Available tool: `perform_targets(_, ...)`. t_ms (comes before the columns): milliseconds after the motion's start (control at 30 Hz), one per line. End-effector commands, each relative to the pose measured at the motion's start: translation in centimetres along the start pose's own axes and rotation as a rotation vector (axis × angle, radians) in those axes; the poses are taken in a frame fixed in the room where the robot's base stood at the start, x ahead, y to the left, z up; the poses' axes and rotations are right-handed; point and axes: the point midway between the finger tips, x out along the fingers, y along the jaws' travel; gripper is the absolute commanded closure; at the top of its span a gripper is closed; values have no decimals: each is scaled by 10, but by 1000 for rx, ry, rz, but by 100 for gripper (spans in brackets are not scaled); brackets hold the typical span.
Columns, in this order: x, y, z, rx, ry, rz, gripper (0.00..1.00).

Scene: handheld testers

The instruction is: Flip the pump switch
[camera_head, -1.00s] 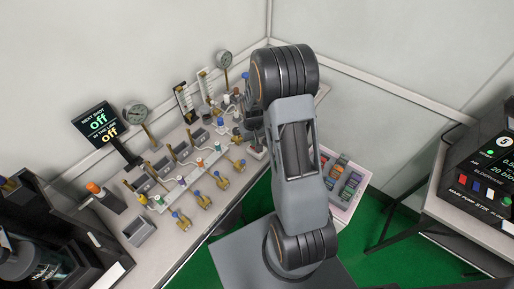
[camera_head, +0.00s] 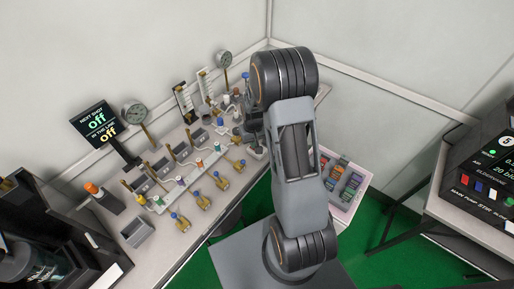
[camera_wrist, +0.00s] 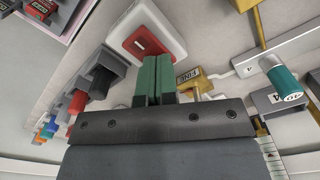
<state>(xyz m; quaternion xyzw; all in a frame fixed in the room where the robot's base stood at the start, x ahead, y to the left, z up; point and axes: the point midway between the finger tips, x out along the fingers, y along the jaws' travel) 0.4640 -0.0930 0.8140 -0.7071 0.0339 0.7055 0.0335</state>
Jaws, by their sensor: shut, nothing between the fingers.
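In the wrist view a red rocker switch in a white and red plate (camera_wrist: 146,36) sits just beyond my fingertips. I take it for the pump switch, though no label on it can be read. My gripper (camera_wrist: 157,64) shows two green fingers pressed together with nothing between them. The fingertips overlap the lower right edge of the switch plate in the picture; I cannot tell whether they touch it. In the head view my arm largely hides the gripper, near the far right end of the bench.
Brass valves with blue handles (camera_head: 221,181) line the bench (camera_head: 185,240). In the wrist view a brass fitting (camera_wrist: 194,78) and a teal-capped knob (camera_wrist: 286,82) stand right of my fingers; grey blocks (camera_wrist: 103,72) are left. A tray of coloured items (camera_head: 346,187) lies right of my arm.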

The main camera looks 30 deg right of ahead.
Motion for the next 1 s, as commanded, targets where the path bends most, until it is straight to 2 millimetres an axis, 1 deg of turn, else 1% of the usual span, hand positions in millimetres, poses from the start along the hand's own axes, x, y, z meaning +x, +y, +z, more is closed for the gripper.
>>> perform_targets(167,-6,0,1,0,-3,0,100)
perform_targets(800,-60,0,0,0,-1,0,100)
perform_targets(900,-67,0,0,0,-2,0,100)
perform_targets(1000,-70,0,0,0,-2,0,100)
